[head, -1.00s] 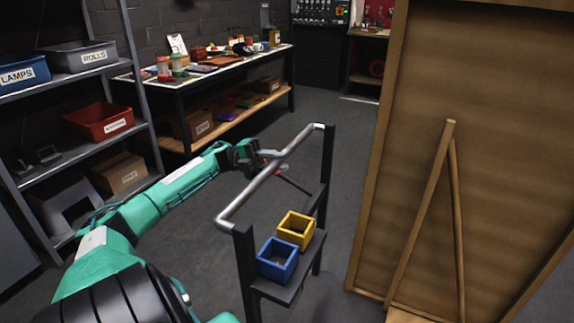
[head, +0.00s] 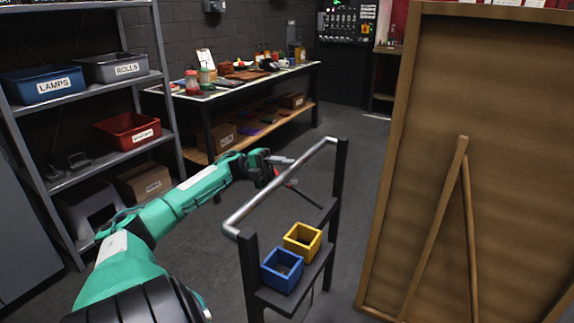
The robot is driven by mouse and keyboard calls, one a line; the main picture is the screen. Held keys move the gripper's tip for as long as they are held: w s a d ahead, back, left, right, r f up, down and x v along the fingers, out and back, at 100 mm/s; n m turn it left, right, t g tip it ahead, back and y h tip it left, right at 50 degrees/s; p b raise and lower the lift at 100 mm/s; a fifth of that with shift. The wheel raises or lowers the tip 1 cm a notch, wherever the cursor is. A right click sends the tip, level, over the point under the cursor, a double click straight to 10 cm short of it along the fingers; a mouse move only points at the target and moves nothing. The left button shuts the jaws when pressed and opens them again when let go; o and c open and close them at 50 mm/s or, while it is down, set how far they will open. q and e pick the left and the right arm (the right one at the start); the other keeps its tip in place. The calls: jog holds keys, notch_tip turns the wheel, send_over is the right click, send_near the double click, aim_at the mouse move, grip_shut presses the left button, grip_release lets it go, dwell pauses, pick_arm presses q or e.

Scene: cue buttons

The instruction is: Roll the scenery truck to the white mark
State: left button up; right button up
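A dark frame with a grey push bar (head: 282,187), which I take to be the scenery truck, stands in the middle of the head view. Its low shelf carries a blue open box (head: 282,270) and a yellow open box (head: 302,239). My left gripper (head: 284,171) is at the middle of the bar, with its fingers close to it. The bar partly hides them, so I cannot tell whether they are closed on it. My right gripper is not in view. A short pale strip (head: 376,116) lies on the far floor; I cannot tell whether it is the white mark.
A tall brown scenery panel (head: 505,130) with a wooden brace stands close on the right. A shelf unit with bins (head: 128,130) is at the left. A cluttered workbench (head: 240,82) stands behind. Grey floor (head: 352,160) is clear between bench and panel.

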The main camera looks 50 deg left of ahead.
pick_arm(q)
jog(key=shift+s+a+f, duration=0.1)
jog(key=shift+a, duration=0.15)
jog(key=b+v, duration=0.2)
jog(key=v, duration=1.1)
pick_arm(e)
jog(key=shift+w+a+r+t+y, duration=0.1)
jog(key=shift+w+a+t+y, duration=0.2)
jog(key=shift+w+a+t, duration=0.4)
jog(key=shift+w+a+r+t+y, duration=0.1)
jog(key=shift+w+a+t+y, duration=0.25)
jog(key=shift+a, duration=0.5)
pick_arm(q)
jog(key=shift+s+a, duration=0.1)
